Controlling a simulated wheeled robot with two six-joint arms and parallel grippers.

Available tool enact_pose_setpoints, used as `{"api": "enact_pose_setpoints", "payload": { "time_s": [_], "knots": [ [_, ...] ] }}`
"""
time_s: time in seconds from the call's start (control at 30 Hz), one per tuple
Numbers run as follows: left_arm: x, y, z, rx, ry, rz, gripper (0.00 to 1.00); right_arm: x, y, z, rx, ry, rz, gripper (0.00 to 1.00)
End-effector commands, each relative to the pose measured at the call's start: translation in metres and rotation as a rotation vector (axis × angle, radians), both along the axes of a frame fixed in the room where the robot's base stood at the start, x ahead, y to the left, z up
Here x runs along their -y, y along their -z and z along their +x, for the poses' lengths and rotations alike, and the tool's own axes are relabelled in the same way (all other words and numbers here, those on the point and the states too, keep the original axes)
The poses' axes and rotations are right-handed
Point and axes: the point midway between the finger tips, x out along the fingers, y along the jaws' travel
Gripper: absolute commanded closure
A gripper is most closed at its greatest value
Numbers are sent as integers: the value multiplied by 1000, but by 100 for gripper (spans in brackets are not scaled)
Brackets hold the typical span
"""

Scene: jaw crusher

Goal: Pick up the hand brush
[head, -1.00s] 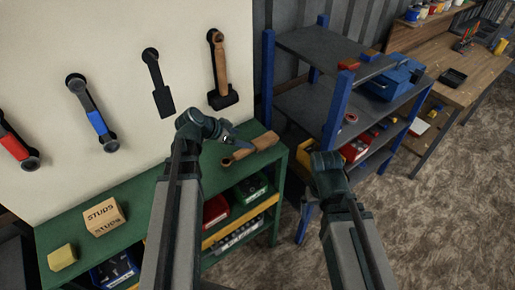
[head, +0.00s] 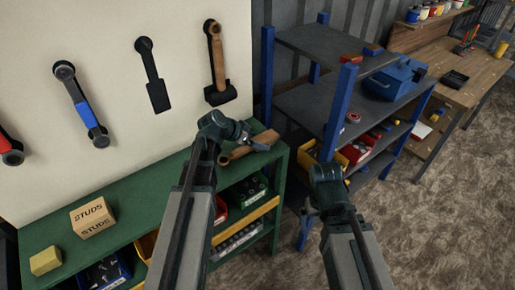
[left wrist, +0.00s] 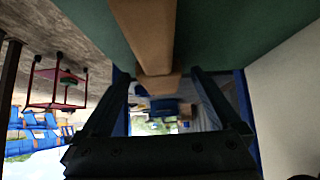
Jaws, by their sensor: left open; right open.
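The hand brush (head: 237,154), with a brown wooden body, lies on the green bench top near its right end. It also shows at the top of the left wrist view (left wrist: 152,35), running towards the space between my fingers. My left gripper (head: 252,138) is open over the brush, and its hand hides part of it in the head view. In the left wrist view its two fingers (left wrist: 162,78) stand apart, one to each side of the brush's line. I cannot tell whether they touch it. My right gripper (head: 308,212) is open and empty, hanging beside the blue shelf rack.
The green bench (head: 140,215) also carries a STUDS box (head: 92,216) and a yellow block (head: 45,260). A pale tool board (head: 115,120) with hung tools rises behind it. A blue-post shelf rack (head: 340,115) stands close on the right.

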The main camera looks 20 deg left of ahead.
Motion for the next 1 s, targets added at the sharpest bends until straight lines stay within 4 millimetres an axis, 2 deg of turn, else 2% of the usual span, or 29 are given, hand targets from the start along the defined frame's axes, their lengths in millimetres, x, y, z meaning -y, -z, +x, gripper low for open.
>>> {"api": "enact_pose_setpoints", "payload": {
  "time_s": [0.03,0.27,0.37,0.8,0.83,1.0],
  "knots": [
    [2,8,4,0,0,0,3,0,8,0,0,0,0,3],
    [4,6,5,0,-1,-1,3,0,6,0,0,0,0,3],
    [4,6,5,0,-1,-1,17,0,6,0,0,0,0,3],
    [4,6,5,0,0,0,96,0,6,0,0,0,0,3],
    [4,6,5,0,0,0,100,0,6,0,0,0,0,3],
    [4,6,5,0,-1,-1,100,0,6,0,0,0,0,3]
  ]
}}
